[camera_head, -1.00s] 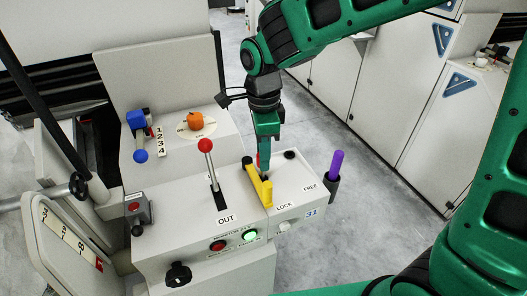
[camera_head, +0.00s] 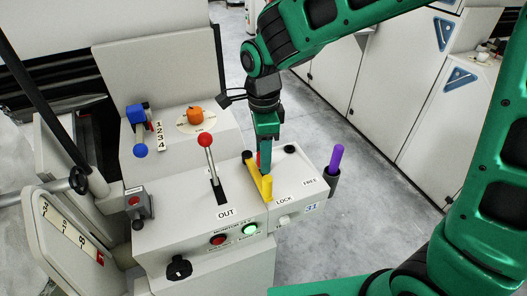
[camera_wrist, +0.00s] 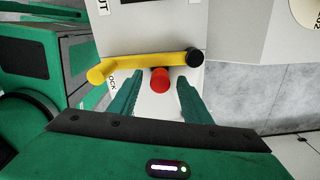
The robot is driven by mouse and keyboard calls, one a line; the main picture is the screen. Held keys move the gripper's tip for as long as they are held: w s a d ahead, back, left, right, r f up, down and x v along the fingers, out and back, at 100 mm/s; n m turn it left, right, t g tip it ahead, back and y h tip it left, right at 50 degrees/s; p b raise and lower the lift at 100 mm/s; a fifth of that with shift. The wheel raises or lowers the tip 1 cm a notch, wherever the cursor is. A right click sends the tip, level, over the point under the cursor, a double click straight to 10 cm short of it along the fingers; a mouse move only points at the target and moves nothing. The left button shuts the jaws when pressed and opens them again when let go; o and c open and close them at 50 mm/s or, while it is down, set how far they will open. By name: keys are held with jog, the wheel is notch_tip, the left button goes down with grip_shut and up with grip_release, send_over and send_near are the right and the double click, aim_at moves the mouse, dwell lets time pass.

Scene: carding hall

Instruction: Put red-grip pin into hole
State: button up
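The red-grip pin (camera_wrist: 160,80) shows in the wrist view as a round red top between my two fingers, with a gap on each side. In the head view only a sliver of red shows beside my gripper (camera_head: 264,168), which is open and pointing down at the panel. The yellow lever (camera_wrist: 145,64) lies close beside the pin and also shows in the head view (camera_head: 267,188). A dark round hole (camera_head: 290,149) is near the FREE label. Whatever is under the pin is hidden by my fingers and the lever.
A red-knobbed lever (camera_head: 206,141) stands left of the yellow lever. A purple rod (camera_head: 336,158) stands in a dark holder (camera_head: 332,182) at the panel's right edge. An orange knob (camera_head: 195,116) and a blue-ended handle (camera_head: 139,148) are farther back. Grey floor lies to the right.

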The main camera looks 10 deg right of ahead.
jog(key=shift+r, duration=0.1)
notch_tip(320, 180, up, 11)
jog(key=shift+f, duration=0.2)
dwell(0.4)
jog(key=shift+w, duration=0.1)
